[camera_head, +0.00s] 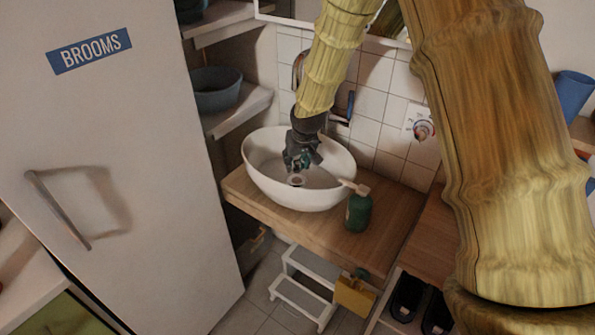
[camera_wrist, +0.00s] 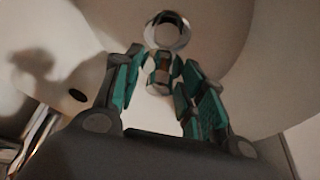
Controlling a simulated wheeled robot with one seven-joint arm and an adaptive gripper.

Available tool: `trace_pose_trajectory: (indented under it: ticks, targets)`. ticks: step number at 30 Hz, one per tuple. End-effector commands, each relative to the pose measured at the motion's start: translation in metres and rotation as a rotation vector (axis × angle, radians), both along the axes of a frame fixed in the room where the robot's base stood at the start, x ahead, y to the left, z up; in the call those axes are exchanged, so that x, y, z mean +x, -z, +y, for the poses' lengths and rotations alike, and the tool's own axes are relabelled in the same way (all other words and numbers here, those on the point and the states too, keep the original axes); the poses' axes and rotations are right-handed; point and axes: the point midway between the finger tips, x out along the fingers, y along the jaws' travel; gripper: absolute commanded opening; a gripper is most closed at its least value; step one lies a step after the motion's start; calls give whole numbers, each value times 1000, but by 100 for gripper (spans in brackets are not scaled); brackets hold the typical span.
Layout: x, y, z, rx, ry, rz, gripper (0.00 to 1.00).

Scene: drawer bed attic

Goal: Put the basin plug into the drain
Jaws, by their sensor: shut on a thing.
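The white oval basin (camera_head: 262,178) stands on a wooden counter. My gripper (camera_head: 298,168) reaches down inside it, low over the bottom. A pale ring with a darker middle, which looks like the drain (camera_head: 296,180), shows just below the fingertips. In the wrist view, my teal-padded gripper (camera_wrist: 158,72) is shut on a small brownish and grey piece, the basin plug (camera_wrist: 160,76). The round shiny drain ring (camera_wrist: 150,36) lies just beyond the fingertips. The plug's underside is hidden, and I cannot tell whether it touches the drain.
A green soap bottle (camera_head: 358,211) stands on the counter (camera_head: 315,228) right of the basin. The tap is partly hidden behind my arm. A dark overflow hole (camera_wrist: 78,95) shows in the basin wall. A white step stool (camera_head: 300,290) stands below the counter.

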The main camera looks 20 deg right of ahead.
Motion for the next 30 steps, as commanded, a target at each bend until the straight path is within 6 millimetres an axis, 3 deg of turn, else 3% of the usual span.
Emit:
trace_pose_trajectory:
  ticks: [5,15,30]
  targets:
    - [0,8,0,-1,1,1,13]
    - [0,42,-1,0,2,0,13]
    - [0,50,0,1,2,0,13]
